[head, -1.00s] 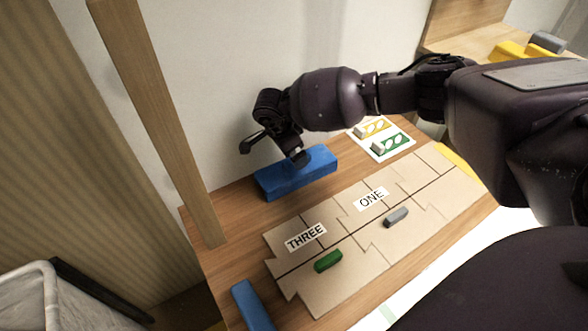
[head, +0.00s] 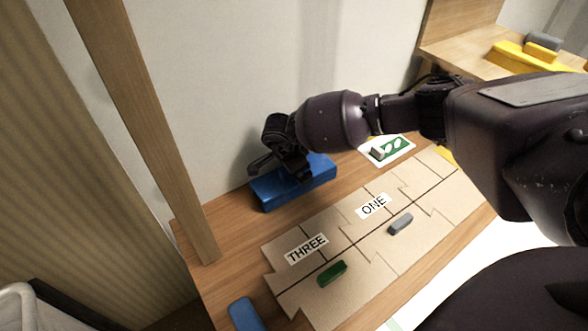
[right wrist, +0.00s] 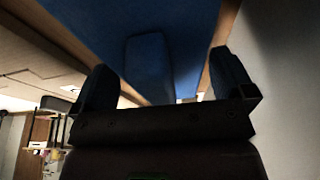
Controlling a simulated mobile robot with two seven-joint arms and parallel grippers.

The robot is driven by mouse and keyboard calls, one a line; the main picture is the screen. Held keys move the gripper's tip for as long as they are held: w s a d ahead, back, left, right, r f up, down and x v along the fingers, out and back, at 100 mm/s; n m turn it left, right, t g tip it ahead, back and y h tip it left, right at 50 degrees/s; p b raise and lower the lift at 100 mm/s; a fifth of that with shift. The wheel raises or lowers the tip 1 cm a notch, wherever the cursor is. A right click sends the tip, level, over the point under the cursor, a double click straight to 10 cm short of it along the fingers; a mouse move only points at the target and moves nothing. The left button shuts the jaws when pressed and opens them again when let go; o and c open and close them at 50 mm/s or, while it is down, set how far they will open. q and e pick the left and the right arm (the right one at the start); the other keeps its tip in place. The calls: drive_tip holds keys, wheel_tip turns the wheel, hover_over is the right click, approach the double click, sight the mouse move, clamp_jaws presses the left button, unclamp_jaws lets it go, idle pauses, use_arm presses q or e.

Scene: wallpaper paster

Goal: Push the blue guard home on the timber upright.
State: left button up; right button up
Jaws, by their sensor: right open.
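The blue guard (head: 318,172) is a long blue block lying on the wooden table against the wall. The timber upright (head: 150,140) is a tall wooden post standing at the table's left end, apart from the block. My right gripper (head: 290,172) is over the block, covering part of its top. In the right wrist view the open fingers of my right gripper (right wrist: 163,82) stand either side of a narrow blue bar on the guard (right wrist: 148,65). Contact cannot be told. My left gripper is not in view.
Jagged beige panels (head: 345,250) labelled THREE and ONE lie in front, with a green piece (head: 332,273) and a grey piece (head: 401,223) on them. Another blue piece (head: 246,316) lies at the front left. Table between block and upright is clear.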

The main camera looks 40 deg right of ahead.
drive_tip(key=shift+f, duration=0.3)
idle(0.4)
drive_tip(key=c, duration=0.6)
